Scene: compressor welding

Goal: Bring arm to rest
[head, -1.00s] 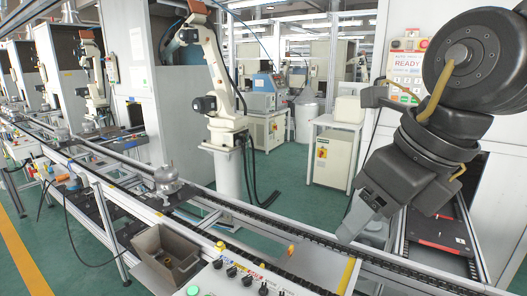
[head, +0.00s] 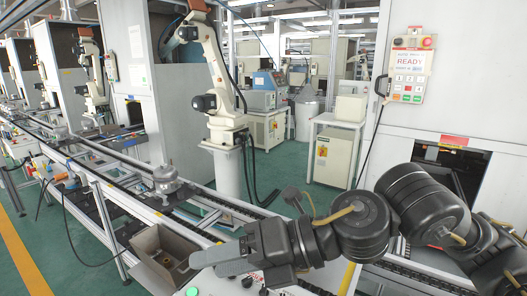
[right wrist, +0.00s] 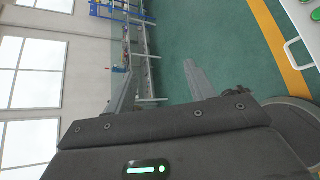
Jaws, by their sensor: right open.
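My right gripper (head: 208,262) reaches across the lower middle of the head view, its fingers pointing left over the front control panel, close to the metal bin. Its arm comes in from the lower right. In the right wrist view the two fingers (right wrist: 162,84) stand apart with nothing between them, against floor and distant rails. The gripper is open and empty. My left arm and gripper are not in view.
A grey metal compressor part (head: 167,180) sits on the conveyor line. An open metal bin (head: 186,243) and a button panel (head: 219,281) are close to the gripper. A pendant (head: 409,70) reading READY hangs on the right cabinet, above a dark opening (head: 450,172).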

